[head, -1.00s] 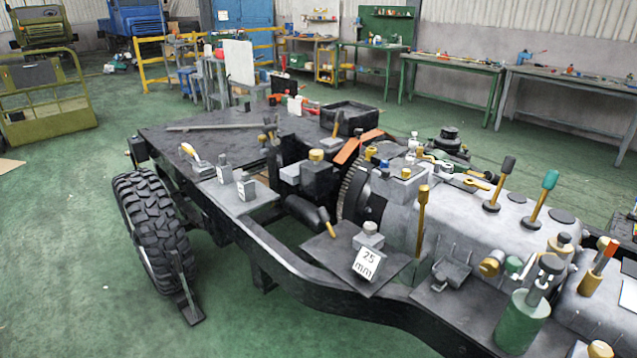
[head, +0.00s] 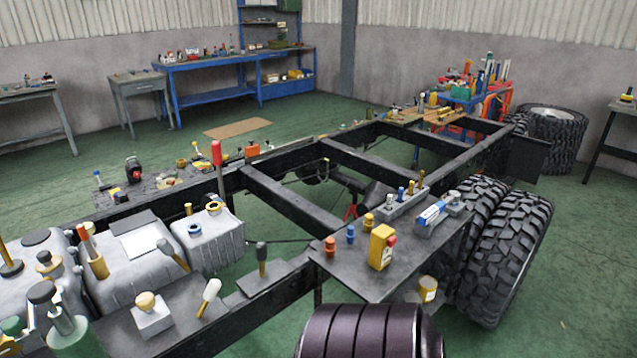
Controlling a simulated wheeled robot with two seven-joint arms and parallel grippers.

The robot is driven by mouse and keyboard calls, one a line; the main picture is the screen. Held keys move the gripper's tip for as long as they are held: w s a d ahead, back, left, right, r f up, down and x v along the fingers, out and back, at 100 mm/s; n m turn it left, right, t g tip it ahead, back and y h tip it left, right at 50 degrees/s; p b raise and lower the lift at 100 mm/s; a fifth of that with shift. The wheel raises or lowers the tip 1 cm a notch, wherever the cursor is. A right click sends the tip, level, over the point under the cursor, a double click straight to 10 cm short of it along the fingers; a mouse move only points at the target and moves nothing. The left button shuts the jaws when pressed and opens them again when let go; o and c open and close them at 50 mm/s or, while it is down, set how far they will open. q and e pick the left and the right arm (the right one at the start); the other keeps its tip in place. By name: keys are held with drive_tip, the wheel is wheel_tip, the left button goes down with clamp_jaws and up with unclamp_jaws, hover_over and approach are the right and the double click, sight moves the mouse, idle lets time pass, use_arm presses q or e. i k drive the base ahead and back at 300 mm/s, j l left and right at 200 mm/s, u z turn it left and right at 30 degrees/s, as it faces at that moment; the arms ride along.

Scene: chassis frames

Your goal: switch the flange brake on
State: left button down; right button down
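I cannot tell which part is the flange brake. A lever with a red handle (head: 217,156) stands upright behind the grey gearbox housing (head: 208,243). A yellow box (head: 381,247) with a red button on its side stands on a dark plate (head: 352,278) to the right. A short dark-handled lever (head: 262,256) stands on a small plate. Neither of my grippers is in view.
The black chassis frame (head: 285,205) runs away to the back right. Twin tyres (head: 508,250) stand at the right. A black ribbed cylinder (head: 358,332) fills the bottom edge. A blue workbench (head: 215,96) stands behind. Green floor is open at the far right and beyond the frame.

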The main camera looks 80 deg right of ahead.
sight(261, 247)
drive_tip(key=z, duration=1.95)
